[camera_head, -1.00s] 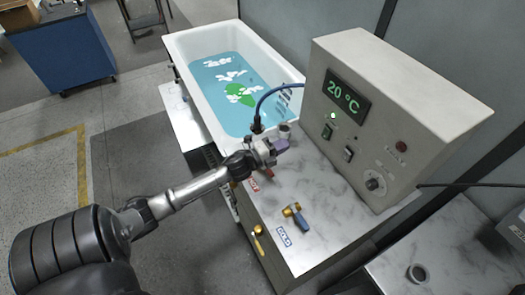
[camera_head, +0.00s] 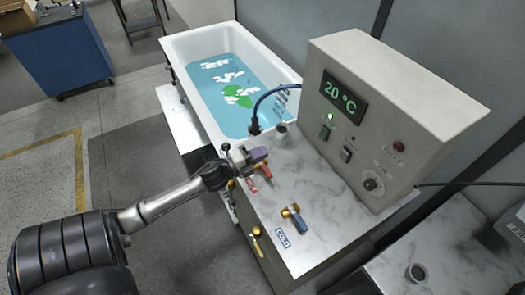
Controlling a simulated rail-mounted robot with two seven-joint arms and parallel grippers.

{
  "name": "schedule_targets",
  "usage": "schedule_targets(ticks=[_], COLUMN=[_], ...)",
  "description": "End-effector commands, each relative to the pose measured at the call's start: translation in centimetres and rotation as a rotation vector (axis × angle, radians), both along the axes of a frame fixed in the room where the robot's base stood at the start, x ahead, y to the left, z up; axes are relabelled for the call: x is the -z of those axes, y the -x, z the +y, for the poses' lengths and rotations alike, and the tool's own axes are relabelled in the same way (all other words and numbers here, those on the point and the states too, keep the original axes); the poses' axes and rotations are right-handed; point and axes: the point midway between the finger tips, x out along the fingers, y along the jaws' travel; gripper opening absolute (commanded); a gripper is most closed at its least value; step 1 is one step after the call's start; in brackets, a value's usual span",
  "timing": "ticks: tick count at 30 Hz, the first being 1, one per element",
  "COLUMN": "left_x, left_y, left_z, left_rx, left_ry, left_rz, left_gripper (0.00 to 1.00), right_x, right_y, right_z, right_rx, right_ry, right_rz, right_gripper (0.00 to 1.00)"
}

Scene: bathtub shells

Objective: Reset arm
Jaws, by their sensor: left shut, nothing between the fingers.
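My left arm comes in from the lower left. My left gripper (camera_head: 257,157) is shut and empty, just above the near-left part of the marble-look counter, close to the red-handled hot valve (camera_head: 265,171). It partly covers that valve; I cannot tell whether they touch. The blue-handled cold valve (camera_head: 295,218) stands on the counter to the right of it, apart from the gripper. My right gripper does not show.
A white bathtub (camera_head: 189,48) with blue water and floating white and green pieces stands behind the counter. A control box (camera_head: 400,110) reading 20 °C stands on the counter (camera_head: 335,233). A blue cabinet (camera_head: 62,55) is far left.

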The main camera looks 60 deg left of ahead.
Motion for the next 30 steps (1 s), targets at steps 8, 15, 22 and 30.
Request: schedule_targets(ticks=[8,15,22,30], left_x=[0.0,0.6,3.5,6.7], left_y=[0.0,-0.1,0.9,5.6], left_z=[0.0,0.9,5.8,3.4], left_rx=[0.000,-0.050,-0.408,-0.806], left_ry=[0.000,0.079,0.344,0.721], left_rz=[0.000,0.038,0.225,0.480], left_gripper=[0.00,0.00,0.00,0.00], right_x=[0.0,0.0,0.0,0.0], right_y=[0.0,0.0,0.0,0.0], right_z=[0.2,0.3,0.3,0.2], right_rx=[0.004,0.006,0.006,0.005], right_ry=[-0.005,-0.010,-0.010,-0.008], right_rz=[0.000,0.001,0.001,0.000], right_gripper=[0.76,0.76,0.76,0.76])
